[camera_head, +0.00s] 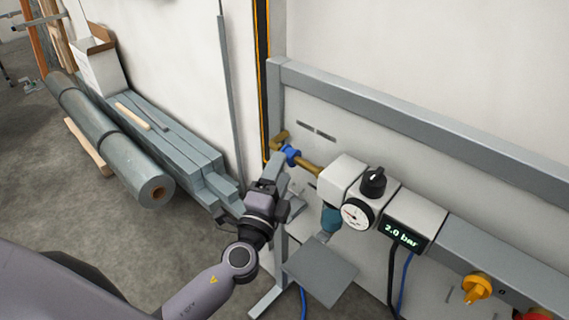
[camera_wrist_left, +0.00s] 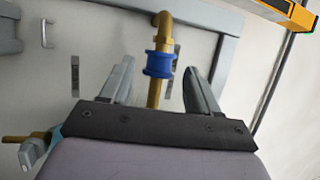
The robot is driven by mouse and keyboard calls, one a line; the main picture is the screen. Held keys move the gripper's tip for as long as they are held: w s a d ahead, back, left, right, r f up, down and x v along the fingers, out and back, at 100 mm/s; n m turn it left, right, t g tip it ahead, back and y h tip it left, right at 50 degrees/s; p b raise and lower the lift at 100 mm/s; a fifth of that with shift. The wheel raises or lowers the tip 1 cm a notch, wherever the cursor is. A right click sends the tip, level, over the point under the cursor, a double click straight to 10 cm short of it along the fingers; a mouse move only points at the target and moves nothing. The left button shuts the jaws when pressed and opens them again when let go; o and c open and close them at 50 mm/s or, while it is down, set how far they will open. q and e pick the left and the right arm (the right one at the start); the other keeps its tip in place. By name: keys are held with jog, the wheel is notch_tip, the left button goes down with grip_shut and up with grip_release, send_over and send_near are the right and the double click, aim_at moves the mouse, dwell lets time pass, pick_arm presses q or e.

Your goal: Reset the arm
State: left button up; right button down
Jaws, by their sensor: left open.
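My left arm reaches in from the lower left of the head view. Its gripper (camera_head: 287,178) is in front of the machine panel, close to a brass pipe (camera_head: 308,165) with a blue collar (camera_head: 291,155). In the left wrist view the two fingers (camera_wrist_left: 160,85) stand apart, with the blue collar (camera_wrist_left: 160,64) showing between them and the brass pipe (camera_wrist_left: 163,22) bending above it. Nothing is held between the fingers. I cannot tell whether a finger touches the pipe. My right gripper does not show in either view.
Right of the gripper are a pressure gauge (camera_head: 356,214), a black knob (camera_head: 373,181), a display reading 2.0 bar (camera_head: 401,234) and a yellow knob (camera_head: 477,288). A grey plate (camera_head: 322,272) sits below. Grey beams (camera_head: 165,150) and a roll (camera_head: 115,145) lie on the floor at left.

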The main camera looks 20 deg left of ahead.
pick_arm(q)
jog(key=shift+s+f, duration=0.15)
jog(key=shift+s, duration=0.65)
jog(key=s+f+n+g+h+p, duration=0.3)
jog(key=s+f+n+g, duration=0.6)
jog(key=s+f+n, duration=0.5)
jog(key=s+f, duration=0.3)
jog(key=s, duration=0.2)
jog(key=shift+a+f+g+p, duration=0.2)
jog(key=shift+a+g+p, duration=0.05)
jog(key=shift+g+p, duration=0.05)
